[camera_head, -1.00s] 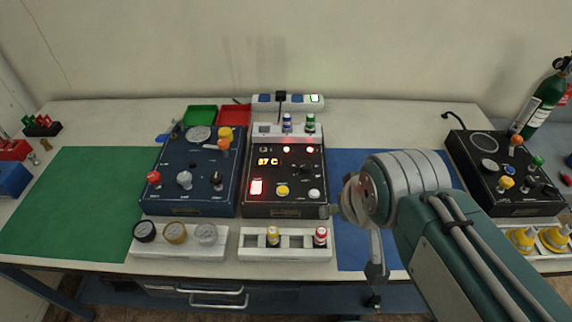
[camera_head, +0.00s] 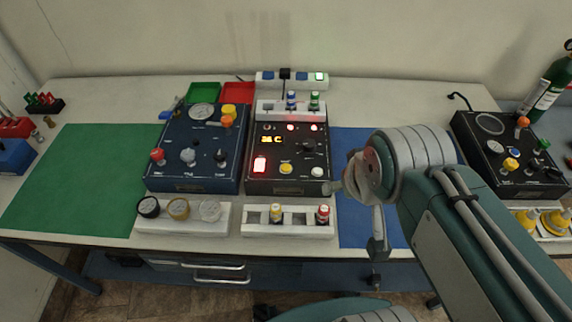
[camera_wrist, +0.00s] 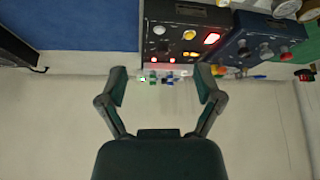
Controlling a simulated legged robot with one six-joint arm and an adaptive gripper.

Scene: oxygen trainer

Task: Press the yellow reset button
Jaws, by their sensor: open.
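The yellow reset button (camera_head: 286,169) is a round cap on the black control box (camera_head: 262,184) in the middle of the table. It sits between a lit red square button (camera_head: 260,164) and a white round button (camera_head: 317,172). In the wrist view the yellow button (camera_wrist: 189,34) shows near the top, with the picture turned about. My gripper (camera_wrist: 160,78) is open and empty, with its fingers wide apart. It is apart from the button. In the head view my arm stands right of the black box, and the fingers cannot be made out clearly.
A blue box (camera_head: 195,184) with knobs stands left of the black box. A white rack (camera_head: 258,231) with two small bottles lies in front, and a white bottle holder (camera_head: 264,108) behind. Green (camera_head: 80,165) and blue mats (camera_head: 350,150) have free room.

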